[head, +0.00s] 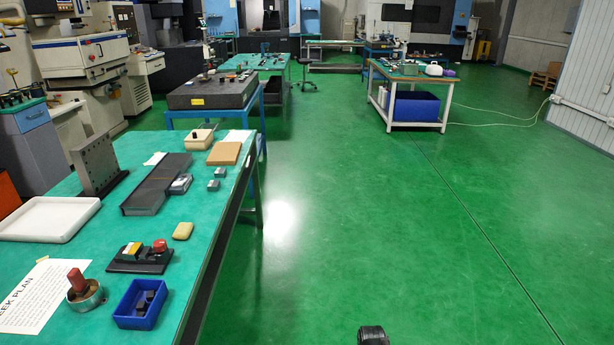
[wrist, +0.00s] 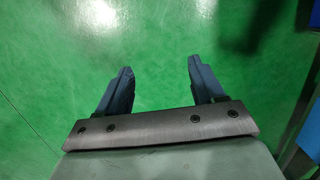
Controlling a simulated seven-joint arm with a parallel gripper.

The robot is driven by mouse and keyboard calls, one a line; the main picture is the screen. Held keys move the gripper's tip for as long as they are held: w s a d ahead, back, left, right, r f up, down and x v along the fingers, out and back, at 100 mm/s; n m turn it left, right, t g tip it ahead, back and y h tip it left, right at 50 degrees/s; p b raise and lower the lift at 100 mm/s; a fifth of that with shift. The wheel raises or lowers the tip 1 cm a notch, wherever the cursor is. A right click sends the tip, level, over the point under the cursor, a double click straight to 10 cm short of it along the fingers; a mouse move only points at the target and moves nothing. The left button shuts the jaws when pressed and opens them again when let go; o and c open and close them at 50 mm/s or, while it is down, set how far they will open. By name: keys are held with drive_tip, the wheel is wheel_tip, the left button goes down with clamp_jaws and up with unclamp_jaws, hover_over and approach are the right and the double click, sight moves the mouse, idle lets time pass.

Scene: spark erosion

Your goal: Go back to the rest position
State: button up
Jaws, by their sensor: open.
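My gripper (wrist: 160,80) shows in the wrist view with its two dark blue fingers apart and nothing between them. Bare green floor (wrist: 158,40) lies beyond the fingertips. In the head view only a small dark part of what may be my arm (head: 373,335) shows at the bottom edge, over the floor and to the right of the workbench (head: 205,235). The gripper's fingers are not seen there.
The green-topped workbench holds a white tray (head: 48,219), a grey angle plate (head: 95,163), a blue bin (head: 140,304) and several small blocks. A white-framed table (head: 448,100) stands far back. Open floor (head: 400,220) fills the right side.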

drive_tip(key=s+f+g, duration=0.2)
drive_tip(key=s+f, duration=0.4)
drive_tip(key=s, duration=0.5)
drive_tip(key=s+f+g, duration=0.2)
drive_tip(key=s+f, duration=0.4)
drive_tip(key=s, duration=0.5)
drive_tip(key=shift+g, duration=0.4)
drive_tip(key=shift+f, duration=0.1)
